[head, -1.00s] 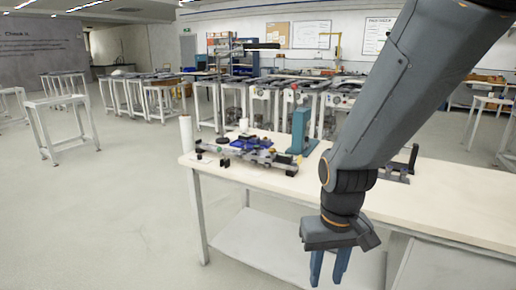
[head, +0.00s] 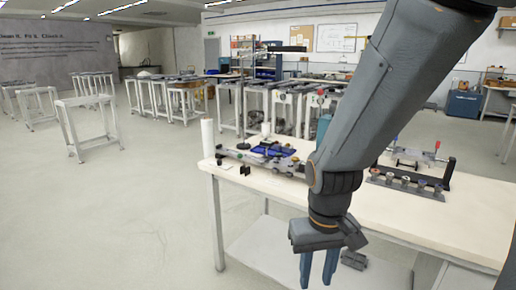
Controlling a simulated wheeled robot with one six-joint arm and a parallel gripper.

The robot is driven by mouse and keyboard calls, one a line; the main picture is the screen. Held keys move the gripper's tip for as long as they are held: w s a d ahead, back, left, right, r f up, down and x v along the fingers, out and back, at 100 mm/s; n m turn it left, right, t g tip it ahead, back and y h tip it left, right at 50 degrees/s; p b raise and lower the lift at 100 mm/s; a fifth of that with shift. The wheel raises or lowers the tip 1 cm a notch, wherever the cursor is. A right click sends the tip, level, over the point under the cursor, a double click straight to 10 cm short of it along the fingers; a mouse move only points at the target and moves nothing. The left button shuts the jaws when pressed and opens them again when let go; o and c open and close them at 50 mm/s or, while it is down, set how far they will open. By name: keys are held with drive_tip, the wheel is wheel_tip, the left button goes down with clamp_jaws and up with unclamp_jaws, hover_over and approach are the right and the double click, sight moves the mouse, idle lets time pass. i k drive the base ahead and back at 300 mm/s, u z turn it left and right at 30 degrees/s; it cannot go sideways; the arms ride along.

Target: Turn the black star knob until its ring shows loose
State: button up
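My gripper (head: 318,268) hangs in front of the pale bench (head: 385,218), pointing down, its two blue fingers apart with nothing between them. A dark rail fixture (head: 292,168) with blue parts (head: 273,149) lies on the bench's far left part, beyond my gripper. A small dark round piece (head: 243,146) stands at its left end. I cannot tell whether this is the black star knob, and no ring can be made out. My arm hides part of the fixture's right side.
A white cylinder (head: 208,138) stands at the bench's left corner. A rack of several small round pieces (head: 407,184) sits right of my arm, by a black upright (head: 449,171). A lower shelf (head: 268,250) lies under the bench. Open floor (head: 110,220) is on the left.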

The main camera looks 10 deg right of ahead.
sight(278, 156)
drive_tip(key=u, duration=0.1)
drive_tip(key=i, duration=0.95)
drive_tip(key=z, duration=0.3)
